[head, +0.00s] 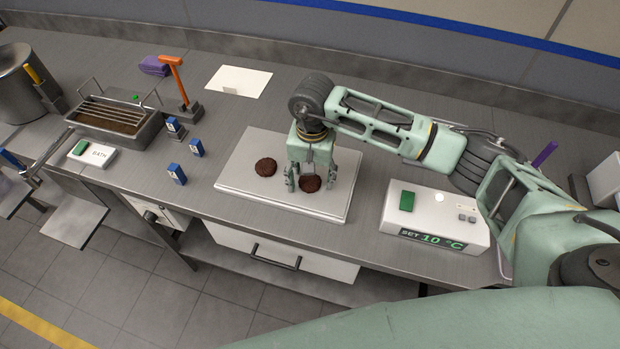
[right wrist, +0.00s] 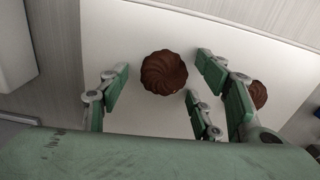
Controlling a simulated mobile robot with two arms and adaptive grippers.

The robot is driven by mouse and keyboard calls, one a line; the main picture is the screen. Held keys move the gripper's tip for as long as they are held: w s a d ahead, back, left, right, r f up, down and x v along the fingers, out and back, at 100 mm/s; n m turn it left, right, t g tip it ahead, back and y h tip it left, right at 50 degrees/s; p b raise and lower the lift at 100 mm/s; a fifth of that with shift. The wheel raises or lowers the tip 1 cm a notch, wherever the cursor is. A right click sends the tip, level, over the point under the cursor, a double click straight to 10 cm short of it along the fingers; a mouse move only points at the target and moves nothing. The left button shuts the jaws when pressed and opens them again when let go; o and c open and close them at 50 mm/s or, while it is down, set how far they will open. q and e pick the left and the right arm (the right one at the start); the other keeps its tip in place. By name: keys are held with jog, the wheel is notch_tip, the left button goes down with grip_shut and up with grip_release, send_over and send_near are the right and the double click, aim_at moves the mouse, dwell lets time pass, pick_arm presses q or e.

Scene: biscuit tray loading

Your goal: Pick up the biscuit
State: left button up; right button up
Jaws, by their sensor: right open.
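Two round, dark brown, ridged biscuits lie on a white board on the counter. One biscuit (head: 310,184) is below and between the fingers of my right gripper (head: 311,180), which is open and points down. In the right wrist view the same biscuit (right wrist: 164,73) lies between the spread fingers of the gripper (right wrist: 157,83), with visible gaps to them. The other biscuit (head: 266,167) lies to the left, clear of the gripper. It is partly hidden by a finger in the right wrist view (right wrist: 259,94). My left gripper is not in view.
The white board (head: 240,182) has bare room around the biscuits. A white "SET 10 °C" box (head: 436,215) stands to its right. Small blue blocks (head: 177,174), a metal bath (head: 117,125) and an orange-handled tool (head: 178,82) stand to its left. A pale sheet (head: 245,80) lies behind.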

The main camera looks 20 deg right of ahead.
jog(key=shift+c, duration=0.3)
jog(key=c, duration=0.7)
jog(key=shift+r, duration=0.1)
